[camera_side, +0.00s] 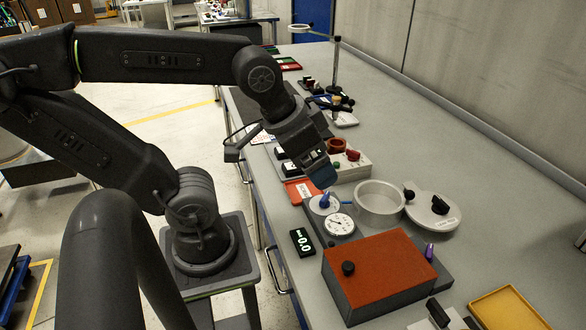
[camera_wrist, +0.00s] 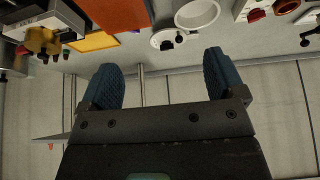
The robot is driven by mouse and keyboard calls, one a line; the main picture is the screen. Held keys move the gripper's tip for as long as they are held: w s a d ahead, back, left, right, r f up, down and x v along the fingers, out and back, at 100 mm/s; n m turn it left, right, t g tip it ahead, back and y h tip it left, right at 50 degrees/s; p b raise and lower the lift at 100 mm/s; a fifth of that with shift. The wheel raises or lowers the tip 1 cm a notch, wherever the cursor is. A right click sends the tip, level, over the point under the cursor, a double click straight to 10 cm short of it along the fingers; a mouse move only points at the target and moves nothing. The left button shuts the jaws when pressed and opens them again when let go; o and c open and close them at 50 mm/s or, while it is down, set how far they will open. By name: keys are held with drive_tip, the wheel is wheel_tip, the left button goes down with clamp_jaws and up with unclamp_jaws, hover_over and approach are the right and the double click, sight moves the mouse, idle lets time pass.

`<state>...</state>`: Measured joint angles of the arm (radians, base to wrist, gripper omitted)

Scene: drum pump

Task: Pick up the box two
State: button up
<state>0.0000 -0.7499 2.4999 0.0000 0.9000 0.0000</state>
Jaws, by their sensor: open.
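No label reading "box two" shows, so I cannot tell for certain which thing it is. A large box with an orange-red top, grey sides and a black knob (camera_side: 375,270) sits on the bench at the front. Its orange-red face also shows at the top of the wrist view (camera_wrist: 118,14). My gripper (camera_side: 322,176) has blue finger pads and is over the bench, behind and left of this box, above the blue knob (camera_side: 325,200). In the wrist view my gripper (camera_wrist: 160,68) has its fingers wide apart with nothing between them.
Close by are a round dial (camera_side: 340,224), a black 0.0 display (camera_side: 302,242), a grey ring-shaped dish (camera_side: 380,205) and a round lid with black knobs (camera_side: 433,212). A yellow tray (camera_side: 508,308) lies front right. A ring stand (camera_side: 336,65) rises farther back. The bench's right side is clear.

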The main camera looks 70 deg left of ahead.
drive_tip(key=shift+o, duration=0.5)
drive_tip(key=m+g, duration=0.6)
drive_tip(key=m, duration=1.2)
hover_over(294, 167)
wheel_tip(294, 167, down, 11)
wheel_tip(294, 167, down, 13)
drive_tip(key=shift+r, duration=0.15)
